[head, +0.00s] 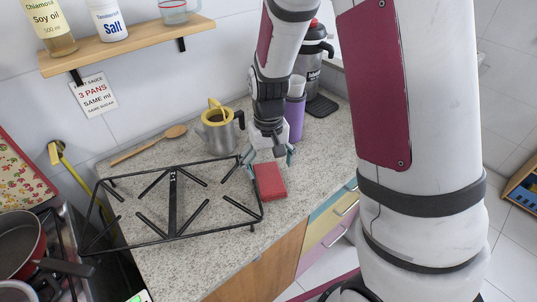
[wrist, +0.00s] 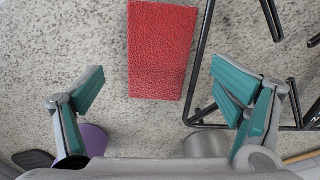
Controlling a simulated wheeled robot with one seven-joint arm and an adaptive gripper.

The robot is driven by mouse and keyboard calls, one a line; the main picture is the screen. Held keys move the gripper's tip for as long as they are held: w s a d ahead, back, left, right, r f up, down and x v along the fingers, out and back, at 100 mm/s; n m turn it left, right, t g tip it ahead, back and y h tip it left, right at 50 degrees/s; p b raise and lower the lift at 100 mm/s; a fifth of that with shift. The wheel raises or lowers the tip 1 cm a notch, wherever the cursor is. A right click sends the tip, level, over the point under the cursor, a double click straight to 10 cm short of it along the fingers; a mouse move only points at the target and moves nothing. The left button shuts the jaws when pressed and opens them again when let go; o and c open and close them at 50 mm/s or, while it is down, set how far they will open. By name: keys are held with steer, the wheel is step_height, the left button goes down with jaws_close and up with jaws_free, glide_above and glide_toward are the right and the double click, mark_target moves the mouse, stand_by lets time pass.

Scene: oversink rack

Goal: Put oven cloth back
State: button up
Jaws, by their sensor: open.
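A red, rough-textured rectangular pad (head: 270,182) lies flat on the speckled counter, by the right end of a black wire rack. It may be the oven cloth; I cannot tell for sure. It also shows in the wrist view (wrist: 162,50), ahead of and between the fingers. My gripper (head: 270,160) is open and empty, just behind the pad and pointing down. In the wrist view, my gripper (wrist: 160,92) has its teal fingers wide apart, one each side, not touching the pad. A patterned red and yellow cloth (head: 20,172) shows at the left edge.
The black wire rack (head: 172,205) covers the counter's left part. Behind it are a wooden spoon (head: 150,144) and a metal mug (head: 220,132). A pan (head: 20,240) sits on the stove.

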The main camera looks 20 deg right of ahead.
mark_target(268, 178)
step_height(268, 178, up, 13)
steer(key=s+r+t, duration=0.2)
steer(key=s+r, duration=0.3)
steer(key=s, duration=0.4)
steer(key=s+r+t, duration=0.3)
steer(key=s+r, duration=0.3)
steer(key=s, duration=0.4)
steer(key=shift+d+r+n, duration=0.15)
steer(key=shift+n, duration=0.25)
